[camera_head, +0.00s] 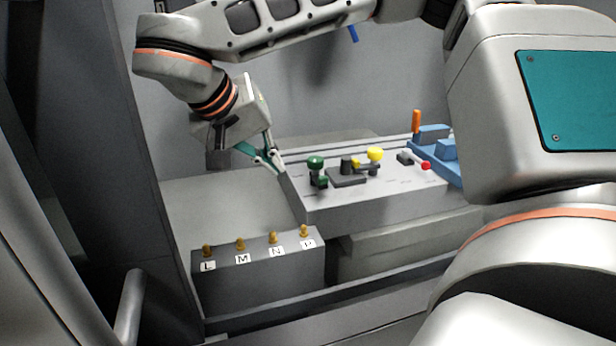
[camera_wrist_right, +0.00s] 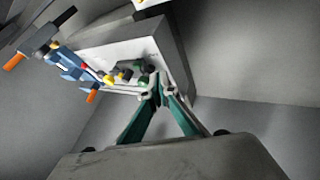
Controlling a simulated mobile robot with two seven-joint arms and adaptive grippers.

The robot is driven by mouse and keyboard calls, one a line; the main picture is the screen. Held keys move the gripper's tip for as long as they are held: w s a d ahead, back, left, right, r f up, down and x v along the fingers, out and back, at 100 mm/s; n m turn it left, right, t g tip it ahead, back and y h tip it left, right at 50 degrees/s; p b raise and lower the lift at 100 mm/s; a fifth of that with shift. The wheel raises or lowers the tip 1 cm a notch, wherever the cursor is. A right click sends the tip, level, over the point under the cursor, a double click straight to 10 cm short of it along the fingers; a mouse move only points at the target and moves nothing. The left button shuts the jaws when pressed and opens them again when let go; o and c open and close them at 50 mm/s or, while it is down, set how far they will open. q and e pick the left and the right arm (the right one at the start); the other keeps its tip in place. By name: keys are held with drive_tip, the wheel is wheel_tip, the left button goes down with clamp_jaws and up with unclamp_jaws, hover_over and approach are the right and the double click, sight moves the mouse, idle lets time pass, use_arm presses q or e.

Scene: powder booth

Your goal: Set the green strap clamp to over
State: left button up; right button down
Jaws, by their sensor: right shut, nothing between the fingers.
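The green strap clamp (camera_head: 316,170) stands near the left end of the grey panel box, with a dark green round knob on top and a lower green part beneath. In the right wrist view its green parts (camera_wrist_right: 143,72) show just beyond the fingertips, small and partly crowded by other fittings. My right gripper (camera_head: 276,165) is shut and empty, with its teal fingers at the left end of the panel box, left of the clamp and apart from it in the head view. It also shows in the wrist view (camera_wrist_right: 158,92). My left gripper is not in view.
The panel box (camera_head: 345,210) also bears a yellow-knobbed fitting (camera_head: 375,155) and a red-tipped lever (camera_head: 425,166). A blue clamp with an orange handle (camera_head: 433,133) stands at its right end. In front, a lower grey box (camera_head: 262,272) carries toggles labelled L, M, N and P.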

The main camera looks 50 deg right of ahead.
drive_tip(key=shift+s+d+f+p, duration=0.2)
drive_tip(key=shift+d+f, duration=0.8)
drive_tip(key=shift+d, duration=0.35)
drive_tip(key=shift+s+d+f+p, duration=0.15)
drive_tip(key=shift+d+f+p, duration=0.05)
drive_tip(key=shift+d+f, duration=1)
drive_tip(key=shift+s+d+f+p, duration=0.2)
drive_tip(key=shift+d+f, duration=0.65)
drive_tip(key=shift+d, duration=0.6)
